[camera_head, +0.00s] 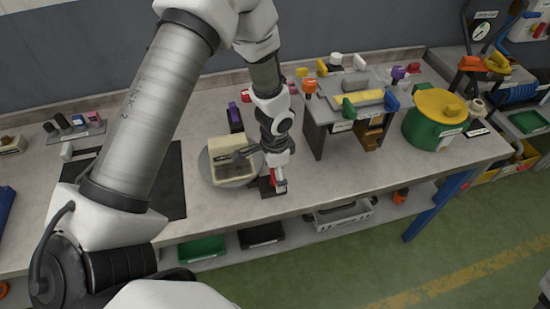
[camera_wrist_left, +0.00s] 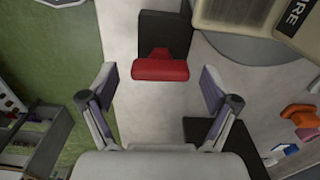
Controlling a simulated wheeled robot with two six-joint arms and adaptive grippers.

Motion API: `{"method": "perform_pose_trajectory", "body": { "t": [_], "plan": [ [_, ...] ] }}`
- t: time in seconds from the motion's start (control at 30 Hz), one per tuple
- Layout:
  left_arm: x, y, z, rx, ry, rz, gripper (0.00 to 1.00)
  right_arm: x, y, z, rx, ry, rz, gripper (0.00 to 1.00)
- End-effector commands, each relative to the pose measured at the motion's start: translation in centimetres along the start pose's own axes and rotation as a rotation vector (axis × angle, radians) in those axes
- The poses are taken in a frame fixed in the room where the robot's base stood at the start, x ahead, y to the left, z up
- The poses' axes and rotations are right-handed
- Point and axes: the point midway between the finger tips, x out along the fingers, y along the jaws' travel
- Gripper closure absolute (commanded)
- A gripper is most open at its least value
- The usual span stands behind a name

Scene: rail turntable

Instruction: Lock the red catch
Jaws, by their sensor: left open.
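The red catch (camera_head: 279,181) sits on a small black base (camera_head: 267,187) near the front edge of the workbench. In the left wrist view the red catch (camera_wrist_left: 160,66) is a short red bar in front of its black base (camera_wrist_left: 165,33). My left gripper (camera_head: 277,160) is above the catch in the head view and partly covers it. In the left wrist view my left gripper (camera_wrist_left: 157,88) is open, with one finger on each side of the catch and visible gaps to both. My right gripper is not in view.
A cream box (camera_head: 232,157) on a round grey turntable (camera_head: 213,178) stands just left of the catch. A black mat (camera_head: 165,190) lies further left. A small raised stand (camera_head: 318,130) and a green drum (camera_head: 432,128) with a yellow lid are to the right.

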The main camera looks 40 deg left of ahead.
Motion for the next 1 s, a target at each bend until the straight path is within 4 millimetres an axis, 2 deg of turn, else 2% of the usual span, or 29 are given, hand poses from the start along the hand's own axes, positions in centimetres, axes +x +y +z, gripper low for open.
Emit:
{"method": "perform_pose_trajectory", "body": {
  "t": [0.17,0.4,0.5,0.63,1.0],
  "plan": [
    [-2.9,-0.1,-0.1,0.0,0.004,-0.003,0.12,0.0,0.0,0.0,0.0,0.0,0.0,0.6],
    [-9.0,-0.1,-0.2,0.0,0.003,-0.002,0.12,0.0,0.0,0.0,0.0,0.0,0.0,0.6],
    [-10.7,-0.1,-0.2,0.001,0.002,-0.002,0.12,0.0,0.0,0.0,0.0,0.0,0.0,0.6],
    [-11.7,0.0,-0.1,0.0,0.0,0.0,0.12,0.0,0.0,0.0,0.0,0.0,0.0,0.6],
    [-11.7,0.0,-0.1,0.0,-0.001,0.001,0.12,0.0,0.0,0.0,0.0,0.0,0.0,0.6]
  ]
}}
